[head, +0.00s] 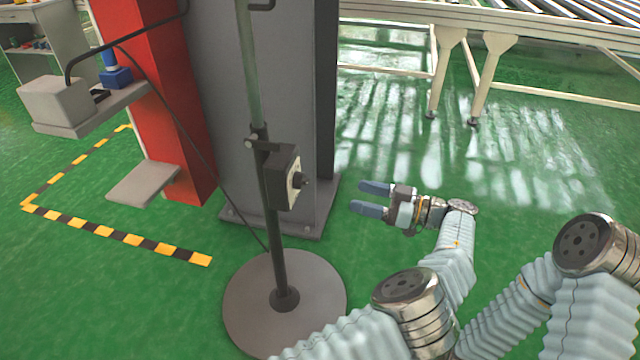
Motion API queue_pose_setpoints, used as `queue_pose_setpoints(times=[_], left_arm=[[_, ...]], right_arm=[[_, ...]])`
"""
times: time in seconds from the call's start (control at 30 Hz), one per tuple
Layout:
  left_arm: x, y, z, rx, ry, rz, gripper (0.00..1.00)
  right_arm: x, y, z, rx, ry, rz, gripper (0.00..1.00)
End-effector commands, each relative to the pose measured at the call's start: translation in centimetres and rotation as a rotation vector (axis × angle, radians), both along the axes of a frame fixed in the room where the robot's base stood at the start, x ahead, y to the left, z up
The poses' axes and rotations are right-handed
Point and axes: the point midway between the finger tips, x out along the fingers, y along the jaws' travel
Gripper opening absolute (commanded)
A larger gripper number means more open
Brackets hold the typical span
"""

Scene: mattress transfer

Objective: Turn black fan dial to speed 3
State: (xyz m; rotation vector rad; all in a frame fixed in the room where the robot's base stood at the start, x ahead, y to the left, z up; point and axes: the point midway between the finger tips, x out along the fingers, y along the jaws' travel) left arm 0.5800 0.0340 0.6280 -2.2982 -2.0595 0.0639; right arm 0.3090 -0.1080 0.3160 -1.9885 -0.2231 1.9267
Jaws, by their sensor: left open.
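The fan's dark control box (281,172) is clamped on the upright pole (277,235) of the fan stand. A small black dial (300,181) sticks out from the pale plate on its right side. The dial's speed marks are too small to read. The fan head is out of view above. My left gripper (372,198) is to the right of the dial, apart from it, with its two blue-grey fingers pointing left. It is open with nothing between the fingers. My right gripper is not in view; part of my right arm shows at the lower right.
The round grey fan base (250,320) stands on the green floor. A grey column (225,110) and a red post (150,85) rise behind the pole. A black cable runs down to the stand. A roller conveyor (480,25) crosses the back right. Open floor lies right of the column.

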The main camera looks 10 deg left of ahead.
Motion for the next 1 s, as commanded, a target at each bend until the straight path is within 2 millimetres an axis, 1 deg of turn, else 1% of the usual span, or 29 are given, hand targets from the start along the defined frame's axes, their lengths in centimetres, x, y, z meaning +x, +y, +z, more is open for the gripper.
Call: queue_pose_setpoints(times=[0.17, 0.4, 0.53, 0.6, 0.73, 1.0], left_arm=[[0.3, 3.2, 0.3, -0.001, 0.005, 0.006, 0.69], [0.9, 8.8, 0.2, -0.003, 0.006, 0.005, 0.69], [1.2, 11.2, 0.1, -0.003, 0.006, 0.004, 0.69], [1.3, 12.1, 0.1, -0.004, 0.006, 0.003, 0.69], [1.4, 13.0, 0.0, -0.004, 0.006, 0.001, 0.69], [1.4, 13.3, -0.1, -0.004, 0.006, 0.001, 0.69]], right_arm=[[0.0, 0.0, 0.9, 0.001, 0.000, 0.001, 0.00], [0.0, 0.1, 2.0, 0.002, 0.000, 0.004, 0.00], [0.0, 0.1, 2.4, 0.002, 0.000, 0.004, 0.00], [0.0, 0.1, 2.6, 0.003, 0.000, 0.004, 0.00], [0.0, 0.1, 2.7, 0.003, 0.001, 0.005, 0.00], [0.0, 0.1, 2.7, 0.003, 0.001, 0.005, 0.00]])
